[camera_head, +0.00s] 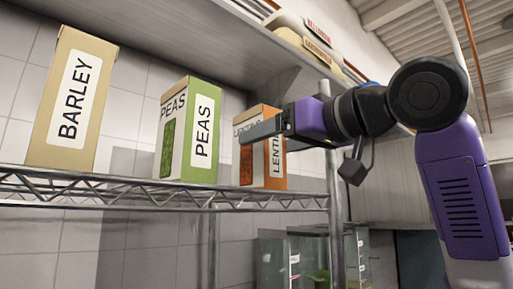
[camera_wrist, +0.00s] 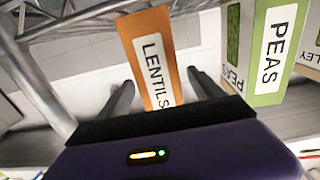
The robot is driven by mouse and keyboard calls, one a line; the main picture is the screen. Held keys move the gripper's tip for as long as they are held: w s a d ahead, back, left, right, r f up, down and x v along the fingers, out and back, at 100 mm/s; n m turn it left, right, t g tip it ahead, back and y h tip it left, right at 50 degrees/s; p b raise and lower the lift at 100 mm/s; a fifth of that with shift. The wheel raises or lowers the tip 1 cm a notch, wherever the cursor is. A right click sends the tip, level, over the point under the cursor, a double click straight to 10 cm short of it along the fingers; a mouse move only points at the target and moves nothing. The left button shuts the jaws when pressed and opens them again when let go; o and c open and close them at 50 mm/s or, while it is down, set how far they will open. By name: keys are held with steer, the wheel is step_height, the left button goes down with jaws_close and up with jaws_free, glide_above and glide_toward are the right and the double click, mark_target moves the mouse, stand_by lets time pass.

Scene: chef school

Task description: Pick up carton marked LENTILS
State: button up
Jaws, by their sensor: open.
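The orange carton marked LENTILS (camera_head: 272,172) stands on the wire shelf (camera_head: 150,198), at the right end of a row of cartons. My gripper (camera_head: 262,133) is in front of it in the head view and hides part of its upper half. In the wrist view the LENTILS carton (camera_wrist: 150,55) lies ahead, between the lines of my two open fingers (camera_wrist: 160,95), its label facing the camera. The fingers are apart and nothing is held. I cannot tell exactly how far the fingertips reach along the carton's sides.
A green PEAS carton (camera_head: 190,130) stands left of the LENTILS carton, with a gap. A tan BARLEY carton (camera_head: 72,100) is farther left. A metal post (camera_head: 336,200) rises at the right, and an upper shelf (camera_head: 190,35) hangs above.

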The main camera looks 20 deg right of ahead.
steer(key=p+x, duration=0.1)
steer(key=x, duration=0.3)
steer(key=shift+p, duration=0.35)
steer(key=shift+c, duration=0.2)
steer(key=shift+r, duration=0.1)
jaws_close()
